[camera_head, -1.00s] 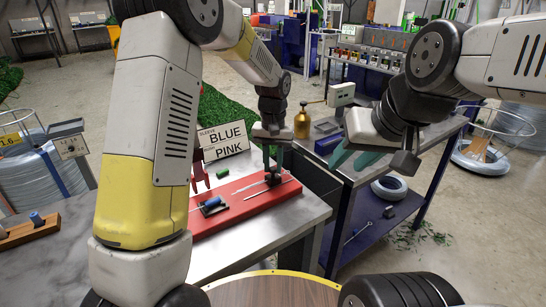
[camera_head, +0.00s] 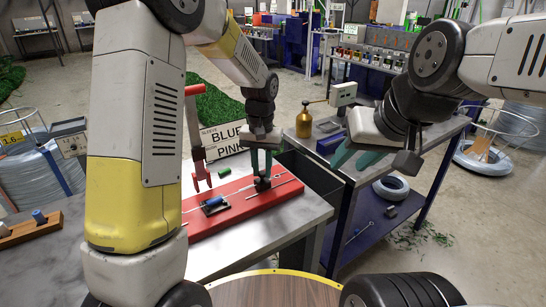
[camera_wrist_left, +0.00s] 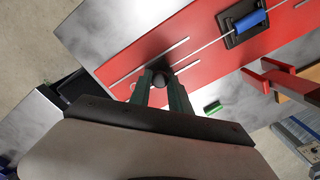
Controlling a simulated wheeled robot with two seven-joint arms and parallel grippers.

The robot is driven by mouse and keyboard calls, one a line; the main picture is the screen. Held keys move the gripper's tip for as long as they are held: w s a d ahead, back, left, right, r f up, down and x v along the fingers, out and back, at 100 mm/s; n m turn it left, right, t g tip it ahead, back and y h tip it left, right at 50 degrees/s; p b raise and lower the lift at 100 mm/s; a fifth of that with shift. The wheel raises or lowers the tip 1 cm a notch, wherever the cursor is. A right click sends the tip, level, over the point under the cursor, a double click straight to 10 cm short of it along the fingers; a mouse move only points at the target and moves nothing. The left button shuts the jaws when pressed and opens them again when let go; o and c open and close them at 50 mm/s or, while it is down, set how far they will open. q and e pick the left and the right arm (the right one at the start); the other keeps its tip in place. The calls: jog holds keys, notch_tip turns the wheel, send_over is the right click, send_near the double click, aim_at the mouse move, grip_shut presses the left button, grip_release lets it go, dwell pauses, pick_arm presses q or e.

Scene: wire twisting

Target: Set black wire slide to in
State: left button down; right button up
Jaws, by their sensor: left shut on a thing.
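A red board (camera_head: 240,216) lies on the metal table. The black slide (camera_head: 262,185) sits on the board between my left gripper's fingertips; it also shows in the left wrist view (camera_wrist_left: 158,80). My left gripper (camera_head: 262,168) points down and its teal fingers are closed around the slide's knob; its fingertips show in the left wrist view (camera_wrist_left: 161,82). A thin silver wire (camera_head: 287,183) lies at the slide, near the right end of the board. My right gripper (camera_head: 357,155) is open and empty, above the right-hand bench, away from the board.
A blue sleeve (camera_head: 215,201) sits in a black holder at the board's left part. A green sleeve (camera_head: 224,171) lies behind the board. A red lever (camera_head: 195,140) stands at its back left. A sign (camera_head: 226,139) reads "SLEEVE BLUE PINK". A brass bottle (camera_head: 304,122) stands on the right bench.

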pick_arm(q)
jog(key=shift+s+a, duration=0.2)
jog(key=shift+a, duration=0.2)
jog(key=c, duration=1.2)
grip_release()
jog(key=shift+s+a, duration=0.1)
jog(key=shift+r, duration=0.6)
notch_tip(320, 180, up, 7)
jog(key=shift+f, duration=0.2)
jog(key=shift+r, duration=0.1)
